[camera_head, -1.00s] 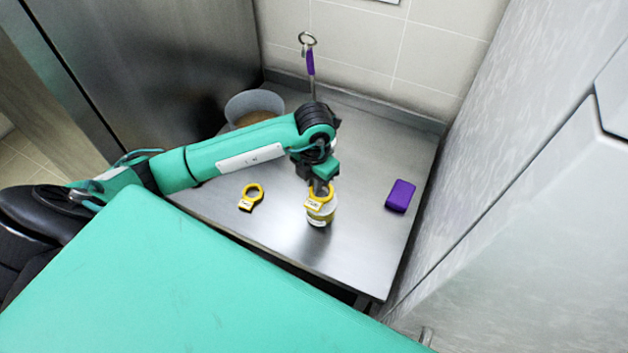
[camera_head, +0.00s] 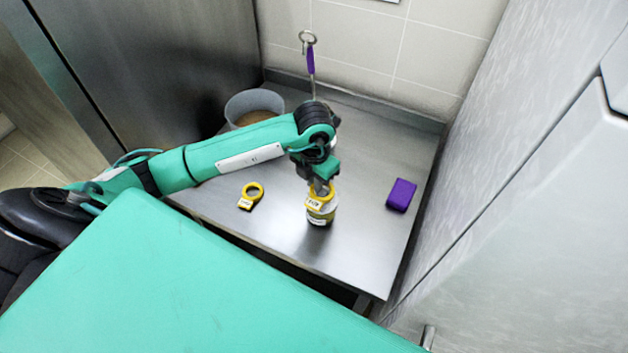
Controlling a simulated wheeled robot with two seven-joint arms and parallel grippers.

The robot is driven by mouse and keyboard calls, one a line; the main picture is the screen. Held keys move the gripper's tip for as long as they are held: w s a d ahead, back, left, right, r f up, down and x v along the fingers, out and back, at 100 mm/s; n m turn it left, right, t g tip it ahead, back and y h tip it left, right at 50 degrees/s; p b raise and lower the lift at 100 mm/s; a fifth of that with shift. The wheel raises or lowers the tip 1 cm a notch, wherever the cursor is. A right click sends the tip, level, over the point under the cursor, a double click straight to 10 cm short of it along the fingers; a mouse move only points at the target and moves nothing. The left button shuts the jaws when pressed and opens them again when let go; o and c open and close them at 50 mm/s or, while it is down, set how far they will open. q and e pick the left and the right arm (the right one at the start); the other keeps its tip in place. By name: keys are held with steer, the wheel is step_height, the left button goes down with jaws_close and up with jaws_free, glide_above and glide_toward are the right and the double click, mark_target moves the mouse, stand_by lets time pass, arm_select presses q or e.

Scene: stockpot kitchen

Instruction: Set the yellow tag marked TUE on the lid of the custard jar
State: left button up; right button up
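The custard jar (camera_head: 320,217) stands upright on the steel table, a small jar with a yellow and white side. A yellow ring-shaped tag (camera_head: 313,203) with a white label is right at the top of the jar, covering much of the lid. My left gripper (camera_head: 321,188) points down over the jar with its fingertips at the tag's ring, and looks shut on it. I cannot tell whether the tag rests on the lid or hangs just above it. A second yellow tag (camera_head: 246,203) lies flat on the table to the left. The lettering is too small to read surely. My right gripper is out of view.
A grey bowl (camera_head: 238,103) with brown contents stands at the back left, behind my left arm. A purple block (camera_head: 401,195) lies to the right. A purple-handled tool (camera_head: 310,62) is upright at the back wall. The table (camera_head: 365,240) is bare between jar and block.

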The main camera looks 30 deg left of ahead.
arm_select(q)
steer(key=shift+o, duration=0.8)
steer(key=shift+s+f, duration=0.4)
steer(key=shift+f, duration=0.4)
steer(key=shift+w+r+p, duration=0.15)
steer(key=shift+r+p, duration=0.2)
steer(key=shift+r, duration=0.15)
steer(key=shift+w+r+p, duration=0.15)
steer(key=shift+r+p, duration=0.2)
steer(key=shift+r, duration=0.15)
step_height(320, 180, up, 10)
steer(key=p, duration=0.5)
steer(key=shift+f, duration=0.25)
